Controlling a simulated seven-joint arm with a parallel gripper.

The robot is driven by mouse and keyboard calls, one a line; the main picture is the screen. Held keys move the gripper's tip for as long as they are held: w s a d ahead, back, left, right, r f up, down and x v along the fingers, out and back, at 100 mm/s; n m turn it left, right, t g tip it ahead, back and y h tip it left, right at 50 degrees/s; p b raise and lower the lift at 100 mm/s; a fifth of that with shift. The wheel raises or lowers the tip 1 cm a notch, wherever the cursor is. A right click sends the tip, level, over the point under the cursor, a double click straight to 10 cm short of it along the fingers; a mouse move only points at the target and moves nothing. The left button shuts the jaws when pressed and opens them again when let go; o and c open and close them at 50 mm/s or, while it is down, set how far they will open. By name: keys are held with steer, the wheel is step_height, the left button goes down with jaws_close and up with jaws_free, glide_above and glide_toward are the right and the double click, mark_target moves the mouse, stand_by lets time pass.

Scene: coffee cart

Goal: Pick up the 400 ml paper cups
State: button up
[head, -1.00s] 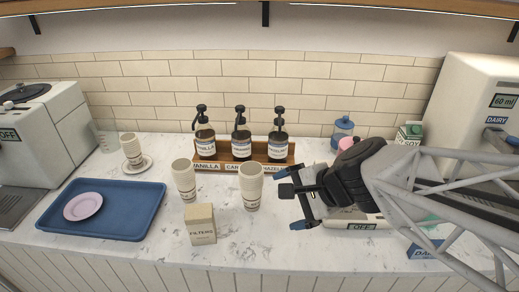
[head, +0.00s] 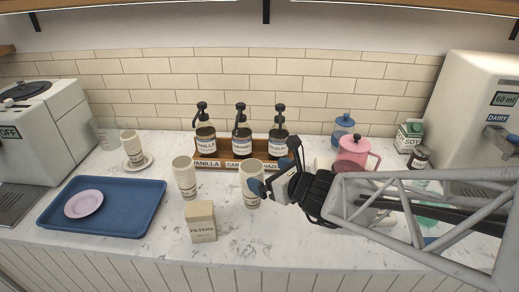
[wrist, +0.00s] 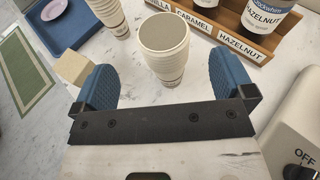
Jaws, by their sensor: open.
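A stack of pale paper cups (head: 250,178) stands upright on the counter in front of the syrup rack. My gripper (head: 277,168) is open and empty, at the right side of this stack. In the wrist view the stack (wrist: 165,45) lies ahead of and between the two blue fingers of my gripper (wrist: 163,78). A second cup stack (head: 185,178) stands to its left, partly seen in the wrist view (wrist: 111,16). A third, smaller-looking stack (head: 132,149) stands on a saucer farther left. I cannot read any cup size.
A filters box (head: 201,222) stands in front, between the two nearer stacks. The syrup rack (head: 222,165) with three pump bottles is behind. A blue tray (head: 120,225) lies left; a pink pitcher (head: 355,155) stands right.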

mark_target(256, 169)
steer(key=shift+w+f, duration=0.1)
stand_by(0.3)
steer(key=shift+x, duration=1.3)
steer(key=shift+w, duration=0.1)
steer(key=shift+x, duration=2.55)
steer(key=c, duration=1.3)
steer(key=shift+c, duration=0.2)
